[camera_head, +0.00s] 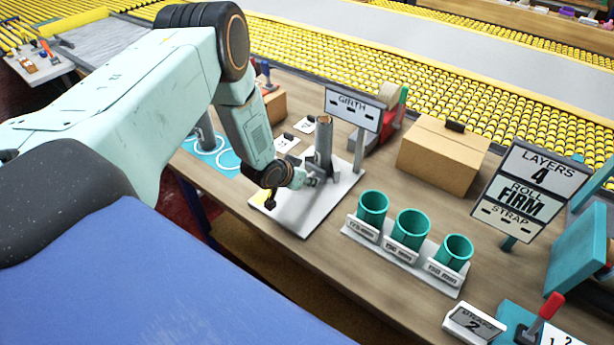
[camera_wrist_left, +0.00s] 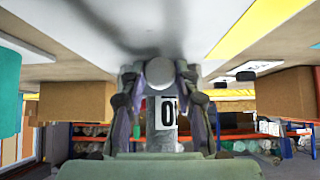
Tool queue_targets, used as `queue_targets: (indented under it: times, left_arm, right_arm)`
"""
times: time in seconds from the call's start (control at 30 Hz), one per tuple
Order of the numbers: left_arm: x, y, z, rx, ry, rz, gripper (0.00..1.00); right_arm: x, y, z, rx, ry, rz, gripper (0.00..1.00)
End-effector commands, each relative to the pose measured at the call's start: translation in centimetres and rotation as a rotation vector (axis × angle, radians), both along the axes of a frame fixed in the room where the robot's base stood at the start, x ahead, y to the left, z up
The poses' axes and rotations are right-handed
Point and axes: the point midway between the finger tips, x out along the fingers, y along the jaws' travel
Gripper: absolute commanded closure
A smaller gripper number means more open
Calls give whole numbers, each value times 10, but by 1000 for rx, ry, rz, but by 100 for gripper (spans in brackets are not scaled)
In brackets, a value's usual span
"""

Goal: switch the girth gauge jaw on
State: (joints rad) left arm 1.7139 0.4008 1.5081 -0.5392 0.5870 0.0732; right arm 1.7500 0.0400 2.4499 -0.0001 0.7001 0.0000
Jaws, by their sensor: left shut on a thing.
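The girth gauge is a white base plate (camera_head: 290,217) with a grey upright post (camera_head: 323,140) and a sign (camera_head: 352,108) reading GIRTH with dashes. My left gripper (camera_head: 311,180) is low beside the post, over the plate. In the left wrist view my left gripper (camera_wrist_left: 163,98) is shut on a grey round-ended knob (camera_wrist_left: 160,73) of the gauge jaw. A white label (camera_wrist_left: 167,112) with a black 0 shows behind it, partly covered by a finger. In the head view my wrist hides the knob. My right gripper is not in view.
To the right stand teal cups (camera_head: 409,228) in a labelled rack and a cardboard box (camera_head: 440,155). A board (camera_head: 528,190) reads LAYERS 4, ROLL FIRM, STRAP. A smaller box (camera_head: 274,104) is behind my arm. A yellow roller conveyor (camera_head: 480,100) runs along the back.

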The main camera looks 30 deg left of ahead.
Motion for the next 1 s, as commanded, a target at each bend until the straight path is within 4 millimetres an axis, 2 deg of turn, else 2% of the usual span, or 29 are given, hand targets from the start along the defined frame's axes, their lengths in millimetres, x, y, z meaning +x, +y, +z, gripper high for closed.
queue_targets:
  times: [0.2, 0.4, 0.77, 0.8, 1.0]
  left_arm:
    - [-37, 5, 6, -2, -4, 6, 100]
    - [-68, 7, 6, 0, -6, 6, 100]
    - [-76, 8, 2, 0, -4, 6, 100]
    - [-77, 8, 2, -1, -3, 6, 68]
    - [-77, 7, 2, 0, -2, 4, 52]
  right_arm:
    - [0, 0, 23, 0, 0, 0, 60]
    - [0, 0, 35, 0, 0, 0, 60]
    - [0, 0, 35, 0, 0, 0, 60]
    - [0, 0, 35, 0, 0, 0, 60]
    - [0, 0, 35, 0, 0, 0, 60]
